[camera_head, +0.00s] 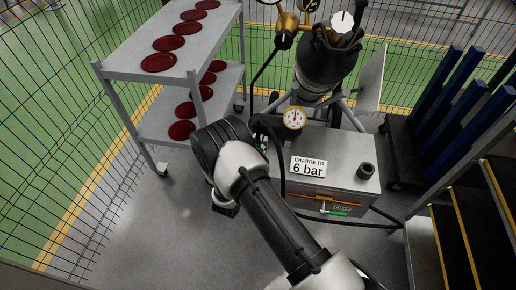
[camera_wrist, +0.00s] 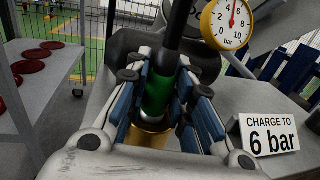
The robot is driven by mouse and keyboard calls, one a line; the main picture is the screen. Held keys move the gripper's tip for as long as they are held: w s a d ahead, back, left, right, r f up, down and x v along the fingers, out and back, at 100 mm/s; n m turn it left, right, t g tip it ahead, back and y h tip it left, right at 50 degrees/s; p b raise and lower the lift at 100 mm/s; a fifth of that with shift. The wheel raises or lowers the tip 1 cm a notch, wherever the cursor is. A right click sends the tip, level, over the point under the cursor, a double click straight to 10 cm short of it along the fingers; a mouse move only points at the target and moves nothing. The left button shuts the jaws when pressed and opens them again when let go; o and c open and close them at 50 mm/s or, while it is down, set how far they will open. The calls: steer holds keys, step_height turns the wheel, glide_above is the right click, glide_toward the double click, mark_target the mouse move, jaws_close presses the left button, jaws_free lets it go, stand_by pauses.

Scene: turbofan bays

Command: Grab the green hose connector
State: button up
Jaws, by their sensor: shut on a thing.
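The green hose connector (camera_wrist: 158,94) is a green sleeve at the end of a black hose (camera_wrist: 179,28). It stands between the fingers of my gripper (camera_wrist: 163,100) in the wrist view, and the fingers are shut on it. A brass fitting (camera_wrist: 147,136) shows just below the connector; I cannot tell whether the two are joined. In the head view my gripper sits beside the grey box's left end, largely hidden behind my arm, with a little green (camera_head: 259,140) showing.
A pressure gauge (camera_head: 293,118) and a "CHARGE TO 6 bar" sign (camera_head: 308,167) stand on the grey box (camera_head: 340,151). A trolley (camera_head: 120,62) with dark red discs is at left. A black vessel (camera_head: 322,68) stands behind. Yellow-edged steps (camera_head: 462,240) are at right.

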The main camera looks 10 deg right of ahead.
jaws_close()
